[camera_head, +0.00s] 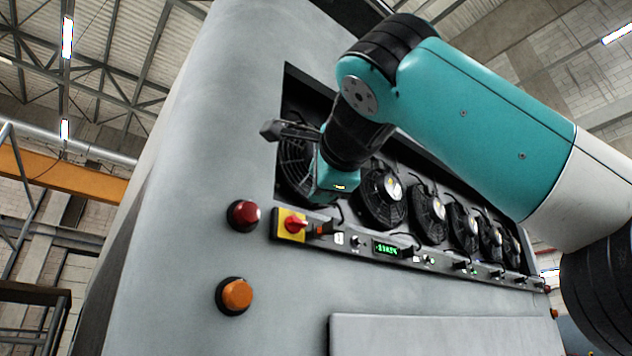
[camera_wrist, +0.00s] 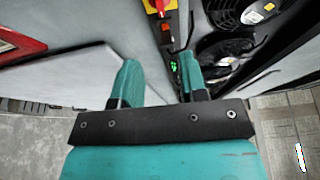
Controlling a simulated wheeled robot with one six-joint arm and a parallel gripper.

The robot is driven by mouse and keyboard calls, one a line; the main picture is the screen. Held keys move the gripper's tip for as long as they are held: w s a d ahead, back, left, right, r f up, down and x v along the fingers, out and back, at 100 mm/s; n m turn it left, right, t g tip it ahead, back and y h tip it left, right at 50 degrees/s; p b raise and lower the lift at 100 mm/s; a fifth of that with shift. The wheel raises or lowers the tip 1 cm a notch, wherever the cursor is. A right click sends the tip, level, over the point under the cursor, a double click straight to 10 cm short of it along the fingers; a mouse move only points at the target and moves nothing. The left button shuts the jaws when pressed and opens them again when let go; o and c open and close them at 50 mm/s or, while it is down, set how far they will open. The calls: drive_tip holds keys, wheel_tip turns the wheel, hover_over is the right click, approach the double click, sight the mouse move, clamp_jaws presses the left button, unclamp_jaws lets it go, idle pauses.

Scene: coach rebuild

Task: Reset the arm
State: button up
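My arm (camera_head: 480,110) reaches in from the right in the head view, bent downward at the wrist in front of the grey cabinet's row of fans. In the wrist view my gripper (camera_wrist: 160,80) shows two teal fingers standing apart with nothing between them. The grey cabinet front lies beyond them. In the head view the fingers are hard to make out against the dark fan bay.
The cabinet (camera_head: 200,130) carries several black fans (camera_head: 428,212), a red rotary switch (camera_head: 293,225) on yellow, a green display (camera_head: 386,249), a red button (camera_head: 243,215) and an orange button (camera_head: 234,295). A pale panel (camera_head: 430,335) sits below.

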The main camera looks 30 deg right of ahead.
drive_tip(key=shift+d, duration=0.25)
drive_tip(key=w+a+f+n+g+y+b, duration=0.1)
drive_tip(key=w+a+f+n+y+b, duration=0.2)
drive_tip(key=f+n, duration=0.4)
drive_tip(key=w+a+f+n+g+y+b, duration=0.1)
drive_tip(key=w+a+f+n+b, duration=0.25)
drive_tip(key=f, duration=0.55)
drive_tip(key=s+a+f+n+g+y+b, duration=0.1)
drive_tip(key=a+f+n+g+y+b, duration=0.2)
drive_tip(key=f+n, duration=1.1)
drive_tip(key=s+f+m+g+b, duration=0.1)
drive_tip(key=s+f+g+b, duration=0.2)
drive_tip(key=f, duration=0.9)
drive_tip(key=s+f+m+g, duration=0.1)
drive_tip(key=s+f+g, duration=0.25)
drive_tip(key=f, duration=0.95)
drive_tip(key=s+f+n+g+b, duration=0.3)
drive_tip(key=s+f+n+g, duration=0.2)
drive_tip(key=s+f, duration=1)
drive_tip(key=shift+s+d+f+g+y, duration=0.3)
drive_tip(key=shift+s+g, duration=0.25)
drive_tip(key=shift+s, duration=0.15)
drive_tip(key=shift+r, duration=0.1)
